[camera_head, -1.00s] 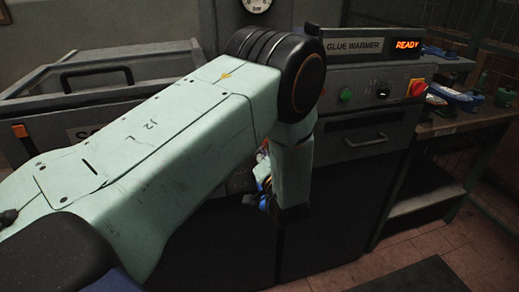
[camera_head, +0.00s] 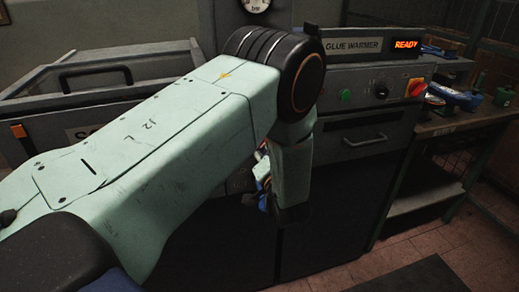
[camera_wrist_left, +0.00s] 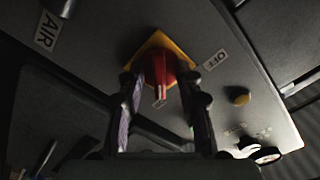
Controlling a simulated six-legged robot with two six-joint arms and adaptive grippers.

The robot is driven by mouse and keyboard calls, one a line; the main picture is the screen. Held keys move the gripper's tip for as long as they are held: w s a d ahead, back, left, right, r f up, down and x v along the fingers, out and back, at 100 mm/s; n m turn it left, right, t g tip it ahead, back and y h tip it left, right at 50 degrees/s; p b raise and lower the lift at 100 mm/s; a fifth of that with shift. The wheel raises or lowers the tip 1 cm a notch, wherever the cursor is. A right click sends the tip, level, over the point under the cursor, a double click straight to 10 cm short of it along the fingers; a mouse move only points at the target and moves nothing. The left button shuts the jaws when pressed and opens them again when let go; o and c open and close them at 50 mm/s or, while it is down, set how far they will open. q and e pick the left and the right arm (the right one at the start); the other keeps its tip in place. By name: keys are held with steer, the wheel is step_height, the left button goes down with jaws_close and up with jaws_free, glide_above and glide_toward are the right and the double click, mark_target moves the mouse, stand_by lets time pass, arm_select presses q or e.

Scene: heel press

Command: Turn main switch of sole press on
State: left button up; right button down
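In the left wrist view, the main switch (camera_wrist_left: 165,72) is a red knob on a yellow plate, set on a dark grey panel. A label reading OFF (camera_wrist_left: 215,60) is at its right. My left gripper (camera_wrist_left: 162,80) has its two fingers apart, one on each side of the red knob; I cannot tell whether they touch it. In the head view, my left arm crosses the picture and hides the switch and most of the gripper. A grey machine with a partly covered label starting "SO" (camera_head: 78,134) stands behind the arm. My right gripper is not in view.
The glue warmer (camera_head: 355,75) stands right of my arm, with a lit READY display (camera_head: 406,44) and its own red-and-yellow switch (camera_head: 415,88). A side table (camera_head: 455,125) holds small items.

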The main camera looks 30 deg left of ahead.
arm_select(q)
steer(key=v, duration=0.7)
steer(key=shift+s+d, duration=0.15)
steer(key=shift+d, duration=0.05)
stand_by(0.3)
steer(key=s+d+f+g+h, duration=0.2)
steer(key=s+f+h, duration=0.3)
steer(key=f, duration=0.4)
steer(key=s+d+f+g+h, duration=0.2)
steer(key=s+f+h, duration=0.25)
steer(key=f, duration=0.35)
steer(key=s+d+f+g+h+b, duration=0.1)
steer(key=s+f+g+h, duration=0.1)
steer(key=s, duration=1)
steer(key=s+d+f+g+h+b, duration=0.1)
steer(key=s+f+g, duration=0.4)
steer(key=s, duration=0.8)
steer(key=shift+s+d+f+g+h, duration=0.25)
steer(key=shift+d+g+h, duration=0.15)
steer(key=shift+d+h, duration=0.25)
steer(key=shift+r, duration=0.1)
